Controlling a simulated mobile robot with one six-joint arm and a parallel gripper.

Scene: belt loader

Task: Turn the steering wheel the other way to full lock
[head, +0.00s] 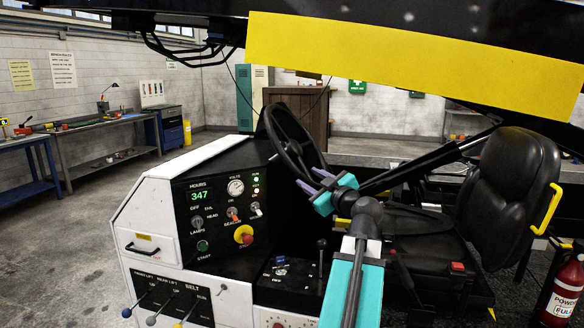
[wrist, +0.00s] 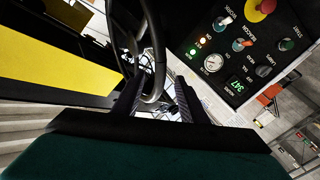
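The black steering wheel (head: 284,148) stands tilted on the console beside the driver's seat, and nothing else holds it in view. My gripper (head: 313,181), with a teal body and purple-grey fingers, is at the lower right part of the wheel's rim. In the wrist view the two fingers of my gripper (wrist: 158,84) are spread apart. The wheel's rim (wrist: 153,38) passes up between them, with a visible gap to the right finger. I cannot tell whether the left finger touches the rim. The wheel's hub and lower spokes are partly hidden.
The control panel (head: 222,245) with switches and a yellow-red stop button (head: 243,235) is left of the wheel. The black seat (head: 507,190) is at right, a fire extinguisher (head: 563,290) by it. A yellow-striped boom (head: 420,62) hangs overhead. Levers (head: 150,300) stick out at lower left.

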